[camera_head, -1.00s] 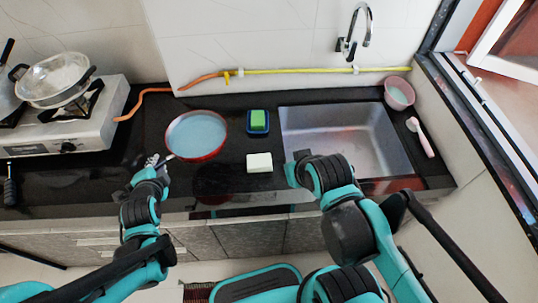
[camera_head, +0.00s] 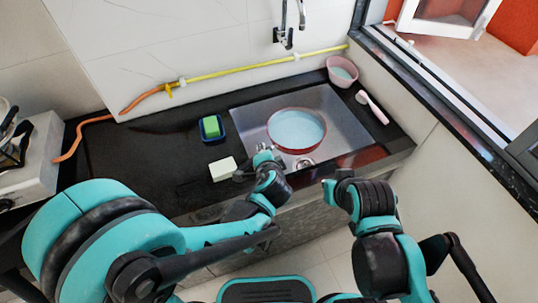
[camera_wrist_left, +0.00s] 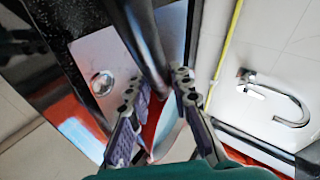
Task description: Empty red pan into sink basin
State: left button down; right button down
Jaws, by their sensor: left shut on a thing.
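The red pan (camera_head: 297,148) is over the sink basin (camera_head: 248,124) in the head view, looking roughly level, with pale blue contents inside. My left gripper (camera_head: 266,152) is at the pan's near-left side, shut on its handle. In the left wrist view the fingers (camera_wrist_left: 158,95) lie on both sides of a dark bar that looks like the handle; a bit of red pan (camera_wrist_left: 152,125) shows between them. The sink drain (camera_wrist_left: 102,84) also shows there. My right gripper (camera_head: 330,188) is apart from the pan, near the counter's front edge; its fingers are too small to read.
A green sponge in a blue dish (camera_head: 211,128) and a white block (camera_head: 222,169) stand left of the sink. A pink bowl (camera_head: 342,71) and a brush (camera_head: 371,106) are at its right. The faucet (camera_head: 287,36) is on the wall behind. The left counter is clear.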

pick_arm(q)
jog(key=shift+d+f, duration=0.15)
jog(key=shift+d, duration=0.35)
jog(key=shift+s+a+f+b, duration=0.1)
jog(key=shift+a+f+b, duration=0.1)
jog(key=shift+f+b, duration=0.55)
jog(key=shift+a+f+n+g+h, duration=0.1)
jog(key=shift+f+n+g+h, duration=0.4)
jog(key=shift+f, duration=0.5)
jog(key=shift+r, duration=0.1)
dwell(0.4)
jog(key=shift+w+a+r+g+h+p, duration=0.2)
jog(key=shift+w+g+h+p, duration=0.1)
jog(key=shift+g+p, duration=0.4)
dwell(0.5)
